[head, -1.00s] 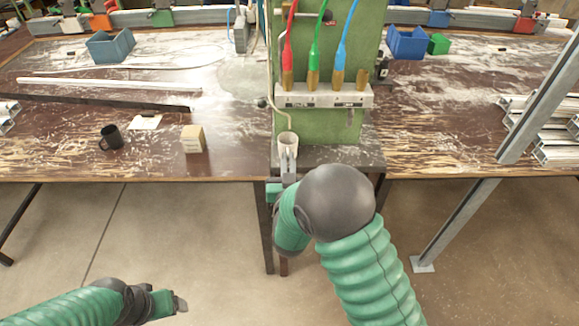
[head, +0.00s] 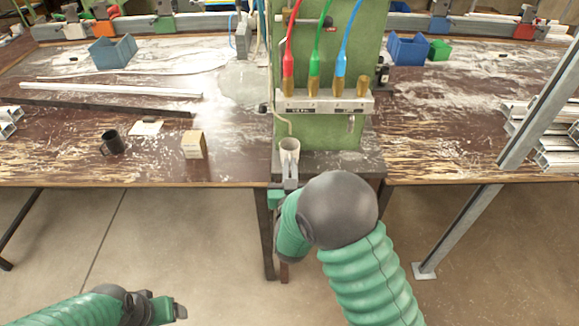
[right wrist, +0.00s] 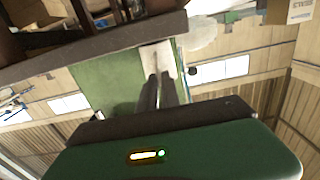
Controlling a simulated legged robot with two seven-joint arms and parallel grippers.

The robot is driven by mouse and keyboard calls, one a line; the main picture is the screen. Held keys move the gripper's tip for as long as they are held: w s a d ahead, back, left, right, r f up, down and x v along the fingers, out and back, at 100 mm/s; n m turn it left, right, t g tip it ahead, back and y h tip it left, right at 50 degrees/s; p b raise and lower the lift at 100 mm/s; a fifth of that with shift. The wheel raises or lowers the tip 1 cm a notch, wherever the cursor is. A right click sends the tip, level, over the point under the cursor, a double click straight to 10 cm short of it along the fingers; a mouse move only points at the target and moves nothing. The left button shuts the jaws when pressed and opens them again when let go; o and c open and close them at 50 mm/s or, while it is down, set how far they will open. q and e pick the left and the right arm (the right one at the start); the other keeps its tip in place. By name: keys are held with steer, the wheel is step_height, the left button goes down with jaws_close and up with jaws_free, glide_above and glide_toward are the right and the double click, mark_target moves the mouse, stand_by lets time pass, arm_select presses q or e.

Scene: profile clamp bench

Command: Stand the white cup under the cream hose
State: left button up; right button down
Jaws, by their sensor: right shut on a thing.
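The white cup (head: 289,144) is upright at the front of the green stand, above the small dark ledge. The cream hose (head: 289,126) comes down the stand's left side and its lower end shows just above the cup's rim. My right gripper (head: 289,168) is shut on the near side of the cup. The right wrist view shows its fingers (right wrist: 160,92) against the pale cup (right wrist: 158,57). I cannot tell whether the cup's base touches the ledge. My left gripper (head: 176,311) is low at the front left, away from the table; its jaw opening is unclear.
The green stand (head: 330,130) carries red, green and blue hoses with brass ends. A black mug (head: 113,142) and a small cardboard box (head: 193,144) are on the table at left. A grey metal post (head: 540,100) slants at right.

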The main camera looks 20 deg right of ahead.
steer(key=shift+d+f, duration=0.1)
steer(key=shift+f, duration=0.05)
steer(key=c, duration=1.5)
jaws_free()
steer(key=shift+s, duration=0.1)
steer(key=v, duration=1)
steer(key=shift+b, duration=0.3)
